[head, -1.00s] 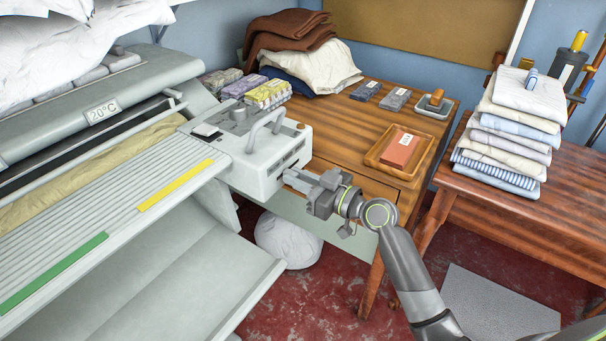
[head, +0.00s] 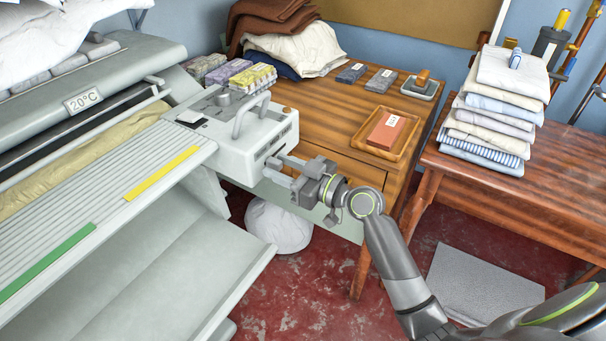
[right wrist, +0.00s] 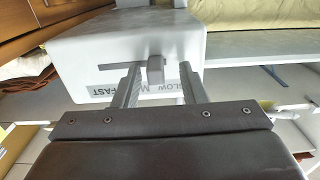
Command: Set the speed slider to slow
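The control box (head: 232,140) of the ironer has a slot and a speed label (right wrist: 103,91) on its front face. In the right wrist view "FAST" reads at the left of the label and "LOW" shows partly at the right, behind a finger. The grey slider knob (right wrist: 155,71) stands in the slot, right of "FAST"; its exact setting is hard to tell. My right gripper (head: 276,170) is at the box front. Its fingers (right wrist: 158,88) are open on either side of the knob, with a visible gap each side. My left gripper is out of view.
A handle (head: 251,113) stands on top of the box. The wooden desk (head: 330,115) with a tray (head: 412,137) is behind and right of it. A side table (head: 545,190) holds folded cloths (head: 492,120). A white sack (head: 278,226) lies on the floor below.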

